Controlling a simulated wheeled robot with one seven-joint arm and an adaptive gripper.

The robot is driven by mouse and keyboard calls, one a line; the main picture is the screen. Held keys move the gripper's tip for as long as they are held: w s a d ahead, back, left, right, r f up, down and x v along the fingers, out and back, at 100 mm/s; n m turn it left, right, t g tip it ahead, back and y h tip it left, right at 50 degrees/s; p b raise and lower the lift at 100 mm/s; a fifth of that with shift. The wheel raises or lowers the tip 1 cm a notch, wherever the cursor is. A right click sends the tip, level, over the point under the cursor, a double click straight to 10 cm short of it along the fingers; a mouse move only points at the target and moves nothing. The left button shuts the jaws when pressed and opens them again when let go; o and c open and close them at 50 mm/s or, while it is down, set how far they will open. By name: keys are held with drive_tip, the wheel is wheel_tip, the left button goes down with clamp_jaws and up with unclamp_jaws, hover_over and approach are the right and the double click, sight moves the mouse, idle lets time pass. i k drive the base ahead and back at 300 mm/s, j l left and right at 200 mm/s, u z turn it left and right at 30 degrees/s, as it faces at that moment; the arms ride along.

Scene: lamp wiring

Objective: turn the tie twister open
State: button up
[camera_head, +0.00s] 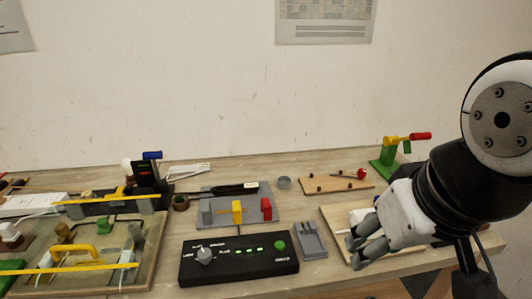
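A green stand with a yellow shaft and a red handle (420,136) stands at the back right of the table; it looks like the tie twister, but I cannot be sure. Its handle points to the right. My gripper (354,254) is in front and to the left of this stand, low over a light wooden board (336,226) at the right front. The grey fingers point down and left, apart from the stand. I cannot tell whether they are open or shut. The gripper hides part of the board and a white piece on it.
A black control box (238,268) with a knob and green button is at the front middle. Behind it are a grey plate (262,211) with yellow and red blocks and a pegged wooden board (325,185). A crowded wiring board (150,235) fills the left.

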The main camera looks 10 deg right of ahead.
sight(361, 172)
drive_tip(key=i+l+z, duration=0.2)
drive_tip(key=i+l, duration=0.15)
drive_tip(key=i, duration=0.15)
drive_tip(key=i+l+z, duration=0.2)
drive_tip(key=i, duration=0.3)
